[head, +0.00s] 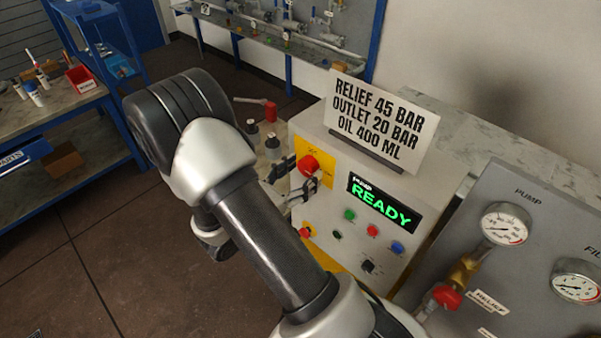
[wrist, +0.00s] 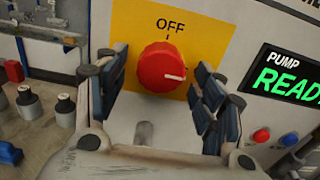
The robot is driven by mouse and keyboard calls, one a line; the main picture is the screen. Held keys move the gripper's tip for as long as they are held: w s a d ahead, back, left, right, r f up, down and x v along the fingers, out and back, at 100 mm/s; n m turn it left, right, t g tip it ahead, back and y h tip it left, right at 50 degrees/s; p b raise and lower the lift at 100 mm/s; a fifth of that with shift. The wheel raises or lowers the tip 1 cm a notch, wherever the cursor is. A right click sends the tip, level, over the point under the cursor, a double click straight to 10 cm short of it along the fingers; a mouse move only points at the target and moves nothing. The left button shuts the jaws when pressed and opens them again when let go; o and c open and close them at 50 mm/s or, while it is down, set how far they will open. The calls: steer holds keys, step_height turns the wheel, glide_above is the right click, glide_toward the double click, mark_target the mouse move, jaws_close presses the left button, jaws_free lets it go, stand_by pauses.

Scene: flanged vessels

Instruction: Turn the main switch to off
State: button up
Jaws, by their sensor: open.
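The main switch is a red round knob (wrist: 161,67) on a yellow plate (wrist: 205,22) with the word OFF above it. A pale mark on the knob points to the right, not up at OFF. In the head view the knob (head: 308,165) sits at the upper left of the grey control panel (head: 340,225). My gripper (wrist: 165,85) is open, with one finger on each side of the knob in the wrist view and apart from it. In the head view my gripper (head: 300,180) is close to the knob, partly hidden by my arm.
The pump display (head: 380,202) reads READY. Small buttons (head: 372,230) lie below it. A sign (head: 382,115) stands on top. A gauge panel (head: 520,250) stands at the right. Black-capped items (wrist: 65,108) are left of the panel. A workbench (head: 70,110) stands far left.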

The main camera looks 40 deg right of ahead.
steer(key=c, duration=1.1)
steer(key=shift+o, duration=0.2)
steer(key=shift+p, duration=0.3)
steer(key=n+p, duration=0.3)
steer(key=n, duration=0.1)
steer(key=shift+s+r, duration=0.1)
steer(key=shift+r, duration=0.05)
steer(key=n+p, duration=0.3)
steer(key=n, duration=0.1)
steer(key=shift+n, duration=0.3)
steer(key=n+p, duration=0.2)
steer(key=n, duration=0.2)
steer(key=shift+s+r+n, duration=0.1)
steer(key=shift+n, duration=0.2)
steer(key=n+p, duration=0.2)
steer(key=n, duration=0.2)
steer(key=shift+n, duration=0.3)
